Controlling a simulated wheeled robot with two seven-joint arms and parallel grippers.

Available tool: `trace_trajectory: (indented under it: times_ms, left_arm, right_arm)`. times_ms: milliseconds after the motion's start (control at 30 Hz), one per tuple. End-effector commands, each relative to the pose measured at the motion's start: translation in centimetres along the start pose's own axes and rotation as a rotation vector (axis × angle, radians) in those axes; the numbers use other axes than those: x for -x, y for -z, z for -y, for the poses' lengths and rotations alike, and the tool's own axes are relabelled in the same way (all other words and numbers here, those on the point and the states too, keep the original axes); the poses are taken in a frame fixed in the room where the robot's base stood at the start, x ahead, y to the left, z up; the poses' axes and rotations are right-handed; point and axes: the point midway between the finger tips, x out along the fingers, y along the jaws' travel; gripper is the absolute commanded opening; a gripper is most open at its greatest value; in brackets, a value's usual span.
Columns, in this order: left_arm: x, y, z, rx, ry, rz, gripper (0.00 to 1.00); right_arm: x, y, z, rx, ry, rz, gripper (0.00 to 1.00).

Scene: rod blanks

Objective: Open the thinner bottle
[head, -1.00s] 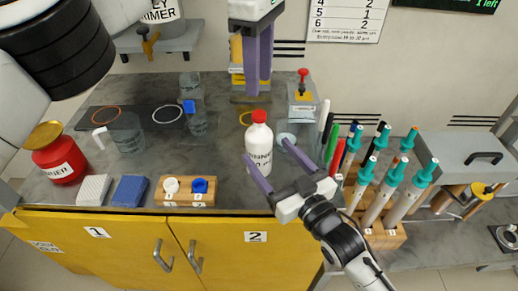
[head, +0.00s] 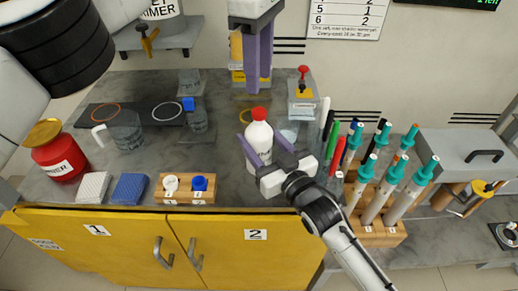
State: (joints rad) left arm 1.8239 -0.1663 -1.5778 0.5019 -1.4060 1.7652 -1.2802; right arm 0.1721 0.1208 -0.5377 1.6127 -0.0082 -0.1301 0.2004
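The thinner bottle (head: 259,142) is white with a red cap (head: 259,113) and stands upright on the grey bench. Its label is partly covered, so I cannot read it fully. My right gripper (head: 259,136) reaches in from the lower right. Its purple fingers lie on both sides of the bottle's body and appear shut on it, below the cap. The cap is on the bottle. My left gripper (head: 258,78) hangs behind and above the bottle, fingers pointing down and apart from the cap. Its fingers overlap in this view, so its opening is unclear.
A wooden block (head: 185,188) with a white and a blue cap stands at front left, near a red can (head: 58,155). A rack (head: 375,233) of teal-topped tubes stands close on the right. A small box with a red knob (head: 303,95) is behind the bottle.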

Motion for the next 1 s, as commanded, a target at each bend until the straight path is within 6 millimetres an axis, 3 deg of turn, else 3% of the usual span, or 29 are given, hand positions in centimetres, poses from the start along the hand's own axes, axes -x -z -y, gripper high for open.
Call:
trace_trajectory:
  times_ms: [33,200,367,800,1000]
  left_arm:
    - [0.00,0.00,0.00,0.000,0.000,0.000,0.40]
    - [-0.01,-0.01,0.00,-0.006,0.000,0.000,0.40]
    - [-0.05,-0.06,0.03,-0.121,0.001,0.001,0.40]
    - [-0.05,-0.08,0.04,-0.942,0.000,0.002,0.40]
    - [-0.02,-0.04,0.02,-1.142,-0.001,0.001,0.40]
  right_arm:
    - [0.02,-0.01,0.00,0.000,0.000,0.000,0.24]
    - [0.03,-0.01,0.00,0.000,0.000,0.000,0.00]
    - [0.03,-0.02,0.00,0.000,0.000,0.000,0.00]
    - [0.03,-0.02,-0.01,0.001,0.000,0.000,0.00]
    - [0.03,-0.02,-0.01,0.001,0.000,0.000,0.00]
